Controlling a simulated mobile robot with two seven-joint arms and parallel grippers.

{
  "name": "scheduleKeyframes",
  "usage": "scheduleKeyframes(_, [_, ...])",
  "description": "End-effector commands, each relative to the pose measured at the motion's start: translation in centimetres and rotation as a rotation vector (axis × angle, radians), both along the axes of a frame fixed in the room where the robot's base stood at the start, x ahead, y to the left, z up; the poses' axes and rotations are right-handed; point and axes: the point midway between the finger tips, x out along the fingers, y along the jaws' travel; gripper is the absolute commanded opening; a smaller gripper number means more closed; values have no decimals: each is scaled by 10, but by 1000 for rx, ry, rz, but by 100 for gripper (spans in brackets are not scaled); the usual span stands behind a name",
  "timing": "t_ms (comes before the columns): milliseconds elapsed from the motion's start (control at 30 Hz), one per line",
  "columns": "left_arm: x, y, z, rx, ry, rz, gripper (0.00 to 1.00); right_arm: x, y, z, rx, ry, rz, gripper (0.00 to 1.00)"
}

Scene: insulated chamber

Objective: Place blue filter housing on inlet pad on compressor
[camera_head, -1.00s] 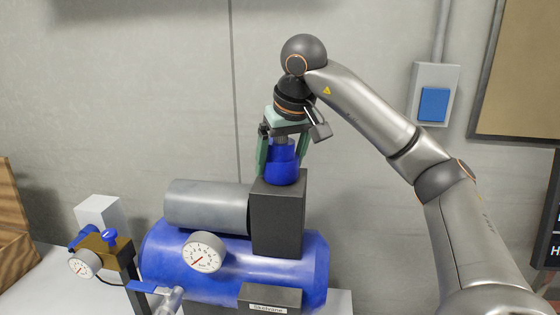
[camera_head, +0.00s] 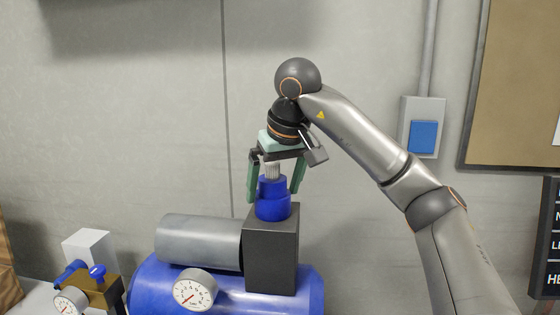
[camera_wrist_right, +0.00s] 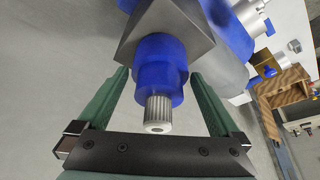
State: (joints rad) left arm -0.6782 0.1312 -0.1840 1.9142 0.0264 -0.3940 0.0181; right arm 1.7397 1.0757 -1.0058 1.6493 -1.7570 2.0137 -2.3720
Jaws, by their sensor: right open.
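The blue filter housing (camera_head: 273,203) stands upright on top of the dark block of the compressor (camera_head: 270,250). It has a ribbed pale neck at its upper end. The inlet pad itself is hidden under the housing. My right gripper (camera_head: 276,192) is open above and around the housing's upper part, with one green finger on each side and gaps to it. In the right wrist view the housing (camera_wrist_right: 160,70) sits between the two spread fingers (camera_wrist_right: 160,85), apart from both. My left gripper is not in view.
The compressor's blue tank, grey motor cylinder (camera_head: 198,242) and round gauge (camera_head: 195,290) lie left of the block. A regulator with a second gauge (camera_head: 70,301) is at lower left. A switch box (camera_head: 423,127) and a board (camera_head: 515,85) are on the wall.

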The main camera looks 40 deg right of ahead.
Motion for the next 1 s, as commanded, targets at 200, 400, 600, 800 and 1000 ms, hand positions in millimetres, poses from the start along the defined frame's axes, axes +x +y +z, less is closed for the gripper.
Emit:
scheduleKeyframes(200, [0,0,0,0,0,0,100,-8,2,21,0,-4,-2,100])
scheduleKeyframes(400, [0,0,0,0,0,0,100,-15,5,40,0,-4,-2,100])
scheduleKeyframes(600, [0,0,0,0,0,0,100,-23,7,60,0,-3,-2,100])
scheduleKeyframes(800, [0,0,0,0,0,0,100,-30,10,76,0,-2,0,100])
scheduleKeyframes(1000, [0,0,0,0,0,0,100,-34,11,85,0,0,0,100])
